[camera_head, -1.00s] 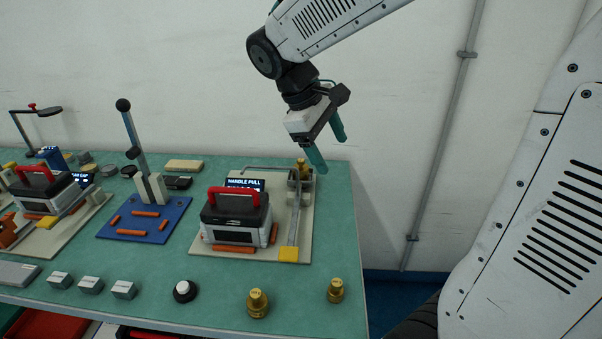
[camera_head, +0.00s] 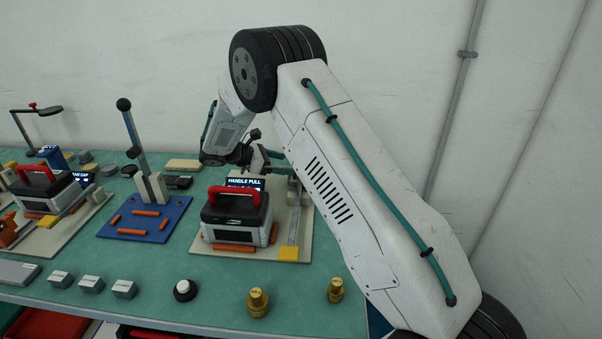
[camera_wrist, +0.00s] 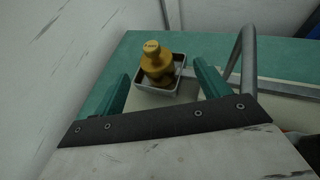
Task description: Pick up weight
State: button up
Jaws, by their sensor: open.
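A brass weight (camera_wrist: 157,66) with a knob top stands upright in a small grey square tray (camera_wrist: 180,65) in the wrist view. In the head view my arm hides this weight at the back right of the handle-pull board. My gripper (camera_wrist: 163,72) is open, its two teal fingers pointing toward the tray, one to each side of the weight in the picture. I cannot tell how far the fingertips are from it. My gripper also shows in the head view (camera_head: 280,164), low over the back of the board. Two other brass weights (camera_head: 258,303) (camera_head: 335,290) stand at the table's front.
A metal bar (camera_wrist: 246,62) rises right of the fingers in the wrist view. A grey case with a red handle (camera_head: 236,215) sits on the beige board (camera_head: 210,251). A lever (camera_head: 130,130) stands on a blue plate to the left. The wall is close behind the table.

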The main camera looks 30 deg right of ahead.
jog(key=shift+w+d+f+n, duration=0.15)
jog(key=shift+w+f+n, duration=0.2)
jog(key=shift+f, duration=0.35)
jog(key=x, duration=0.7)
jog(key=shift+d+r, duration=0.2)
jog(key=shift+d, duration=0.1)
jog(key=c, duration=1.5)
jog(key=shift+r, duration=0.1)
grip_shut()
jog(key=shift+r, duration=0.1)
